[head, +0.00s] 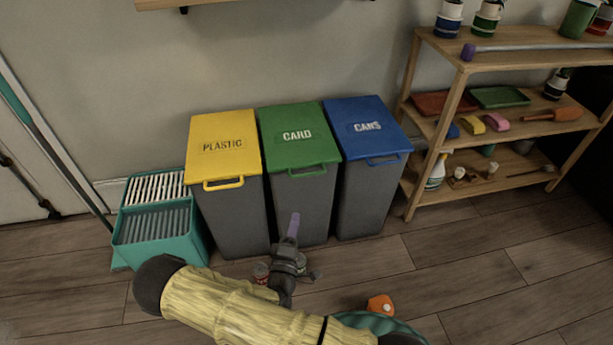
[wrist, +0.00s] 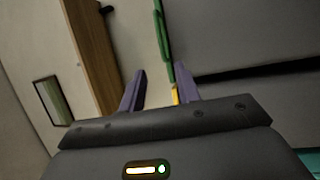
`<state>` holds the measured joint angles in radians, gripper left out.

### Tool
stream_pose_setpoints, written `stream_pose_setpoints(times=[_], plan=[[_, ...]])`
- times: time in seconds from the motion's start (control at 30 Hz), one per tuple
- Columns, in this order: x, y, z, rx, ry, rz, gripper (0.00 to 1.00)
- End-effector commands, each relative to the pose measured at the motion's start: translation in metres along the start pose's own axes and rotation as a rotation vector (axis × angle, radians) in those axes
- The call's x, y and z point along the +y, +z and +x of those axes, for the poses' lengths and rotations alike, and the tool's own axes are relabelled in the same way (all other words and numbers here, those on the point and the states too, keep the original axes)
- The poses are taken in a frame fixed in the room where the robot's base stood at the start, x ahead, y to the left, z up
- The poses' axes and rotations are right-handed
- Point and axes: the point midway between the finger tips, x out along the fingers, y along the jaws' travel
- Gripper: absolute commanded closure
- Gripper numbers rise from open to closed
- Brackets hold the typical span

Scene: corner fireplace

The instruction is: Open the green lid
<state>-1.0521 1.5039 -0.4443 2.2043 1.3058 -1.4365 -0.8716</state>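The green lid (head: 297,135), marked CARD, lies closed on the middle grey bin (head: 305,205). Its green handle (head: 307,171) sticks out at the front edge. My gripper (head: 294,220) is in front of this bin, below the handle in the picture. In the wrist view the purple fingers of my gripper (wrist: 158,82) are apart with nothing held between them. The green lid's edge and handle (wrist: 166,55) show just beyond the fingertips, nearer the right finger. I see no contact with the handle.
A yellow PLASTIC lid (head: 223,140) and a blue CANS lid (head: 366,127) flank the green one closely. A teal bucket (head: 160,245) stands left, a wooden shelf (head: 440,95) right. An orange item (head: 380,305) and a small can (head: 261,272) are on the floor.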

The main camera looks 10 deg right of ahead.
Motion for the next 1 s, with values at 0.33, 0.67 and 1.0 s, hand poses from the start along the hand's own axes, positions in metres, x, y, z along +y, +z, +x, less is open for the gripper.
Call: stream_pose_setpoints(times=[0.33, 0.67, 1.0], plan=[[-0.001, 0.001, 0.028, -0.003, 0.001, 0.002, 0.67], [-0.002, 0.001, 0.086, -0.004, 0.0, 0.003, 0.67], [-0.002, 0.001, 0.145, -0.004, 0.001, 0.003, 0.67]])
